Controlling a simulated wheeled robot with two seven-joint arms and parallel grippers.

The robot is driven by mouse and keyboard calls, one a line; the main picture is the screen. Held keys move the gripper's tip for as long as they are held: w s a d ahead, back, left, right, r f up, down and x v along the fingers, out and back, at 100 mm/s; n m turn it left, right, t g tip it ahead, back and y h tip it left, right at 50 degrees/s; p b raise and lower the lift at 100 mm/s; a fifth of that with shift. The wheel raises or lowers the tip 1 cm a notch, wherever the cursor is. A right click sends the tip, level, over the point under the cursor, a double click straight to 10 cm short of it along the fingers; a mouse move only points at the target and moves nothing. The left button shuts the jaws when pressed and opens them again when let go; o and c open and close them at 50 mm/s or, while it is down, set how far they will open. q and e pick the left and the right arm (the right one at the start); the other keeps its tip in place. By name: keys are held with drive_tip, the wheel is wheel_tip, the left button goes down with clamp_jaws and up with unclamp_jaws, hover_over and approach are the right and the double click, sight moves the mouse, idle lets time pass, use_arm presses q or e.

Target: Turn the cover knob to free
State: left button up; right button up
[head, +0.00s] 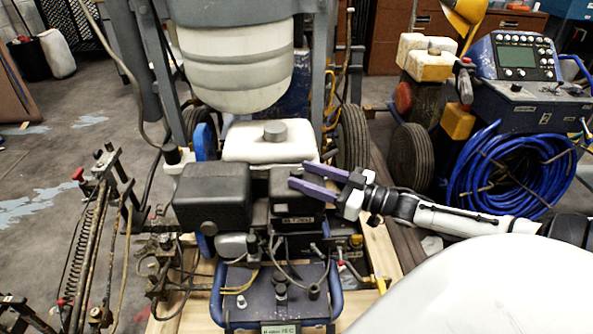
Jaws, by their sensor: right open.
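The line striper's engine stands in the middle of the head view, with a black box-shaped cover (212,196) on its left side and a smaller dark housing (292,205) to the right of it. I cannot make out for certain which part is the cover knob. A round grey cap (275,131) sits on the white tank (240,143) behind the covers. My right gripper (298,173) reaches in from the right, with its two purple fingers apart and empty. Its fingertips appear over the smaller housing; I cannot tell whether they touch it. My left gripper is not in view.
A large whitish container (235,65) hangs in a grey frame above the engine. Hoses, cables and a spring linkage (90,235) crowd the left. A blue hose coil (510,170) and a control panel (517,58) stand at right. Grey floor (60,150) is open at left.

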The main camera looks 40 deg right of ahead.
sight(297, 170)
drive_tip(key=shift+x, duration=1.1)
use_arm(q)
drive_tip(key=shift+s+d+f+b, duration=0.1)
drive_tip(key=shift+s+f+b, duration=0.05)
drive_tip(key=shift+b, duration=0.15)
use_arm(e)
drive_tip(key=shift+w+a, duration=0.1)
drive_tip(key=shift+w, duration=0.35)
drive_tip(key=c, duration=1.1)
drive_tip(key=m+h+p, duration=0.1)
drive_tip(key=p, duration=0.2)
drive_tip(key=shift+r, duration=0.4)
drive_tip(key=m+h+p, duration=0.1)
drive_tip(key=h+p, duration=0.1)
drive_tip(key=p, duration=0.1)
drive_tip(key=shift+f+t+h, duration=0.15)
drive_tip(key=shift+t+h, duration=0.25)
drive_tip(key=shift+f+m+h, duration=0.15)
drive_tip(key=shift+m+h, duration=0.15)
drive_tip(key=shift+m, duration=0.1)
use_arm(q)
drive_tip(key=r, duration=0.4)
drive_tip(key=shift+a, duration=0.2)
use_arm(e)
drive_tip(key=shift+f, duration=0.1)
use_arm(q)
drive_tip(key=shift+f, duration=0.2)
